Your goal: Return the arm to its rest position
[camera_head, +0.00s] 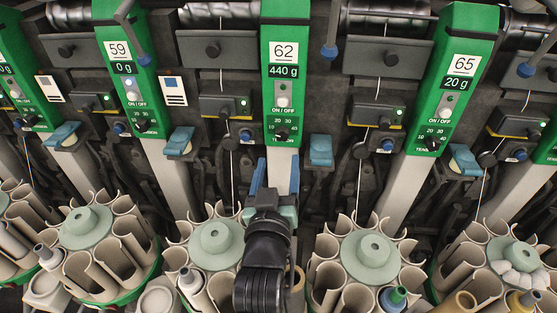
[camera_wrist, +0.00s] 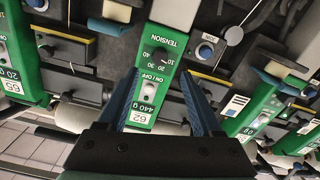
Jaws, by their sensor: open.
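My gripper (camera_head: 273,178) is in the lower middle of the head view, in front of the pale post below the green panel numbered 62 (camera_head: 285,75). Its two blue fingers stand apart with nothing between them. In the wrist view my gripper (camera_wrist: 163,100) is also open and empty, and the panel 62 (camera_wrist: 150,85) shows upside down between and beyond the fingers. My black arm rises from the bottom edge of the head view and hides part of the machine behind it. Whether the fingertips touch anything cannot be told, but no contact shows.
Round holders with pale tubes stand along the bottom, one left of my arm (camera_head: 216,238) and one right of it (camera_head: 370,248). Panels 59 (camera_head: 122,70) and 65 (camera_head: 457,80) flank panel 62. Blue-tipped levers (camera_head: 329,50) hang at the top. Thin threads run down between panels.

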